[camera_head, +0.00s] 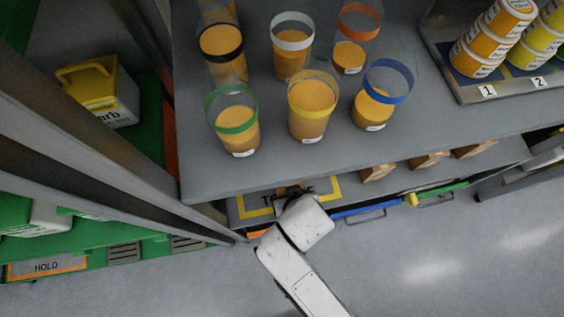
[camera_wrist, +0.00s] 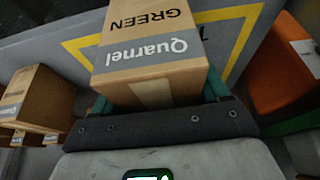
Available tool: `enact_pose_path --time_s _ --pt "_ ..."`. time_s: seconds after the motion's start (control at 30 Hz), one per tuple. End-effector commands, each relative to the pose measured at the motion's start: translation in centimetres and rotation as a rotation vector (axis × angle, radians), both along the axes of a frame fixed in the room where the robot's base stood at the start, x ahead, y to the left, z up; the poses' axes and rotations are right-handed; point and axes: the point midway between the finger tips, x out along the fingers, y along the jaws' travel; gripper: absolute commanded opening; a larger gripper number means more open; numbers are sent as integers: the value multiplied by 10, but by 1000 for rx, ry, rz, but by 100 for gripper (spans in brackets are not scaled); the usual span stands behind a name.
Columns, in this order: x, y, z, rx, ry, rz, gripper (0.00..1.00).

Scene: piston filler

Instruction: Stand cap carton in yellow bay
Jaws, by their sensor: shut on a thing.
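My gripper (camera_wrist: 158,95) is shut on a brown cap carton (camera_wrist: 152,78) with a grey band reading "Quarnel" and "GREEN". The teal fingers press on its two sides. The yellow bay is a yellow outline (camera_wrist: 241,35) on the grey lower shelf, and the carton overlaps it in the wrist view. In the head view the yellow bay (camera_head: 243,211) is at the shelf's left end, below the upper deck. My gripper (camera_head: 289,193) reaches in there, and my wrist hides most of the carton. I cannot tell whether the carton touches the shelf.
Other brown cartons (camera_head: 377,172) stand along the lower shelf to the right; one (camera_wrist: 38,98) is left of mine in the wrist view. An orange object (camera_wrist: 280,72) is close on the right. Cups of orange filling (camera_head: 313,108) stand on the upper deck, whose edge overhangs.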

Motion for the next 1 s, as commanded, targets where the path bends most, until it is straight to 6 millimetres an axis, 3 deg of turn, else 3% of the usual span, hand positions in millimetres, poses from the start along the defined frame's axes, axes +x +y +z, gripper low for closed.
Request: enact_pose_path --time_s 0.03,0.2,0.47,0.67,0.8,1.0 --pt "14 4 2 1 -4 -1 39" --pt "44 13 1 1 -2 0 39" --pt "65 19 1 1 -1 -1 39" --pt "97 28 1 1 -3 -1 39" --pt "95 27 -14 -1 2 1 39" --pt "95 27 -15 1 -1 0 39"
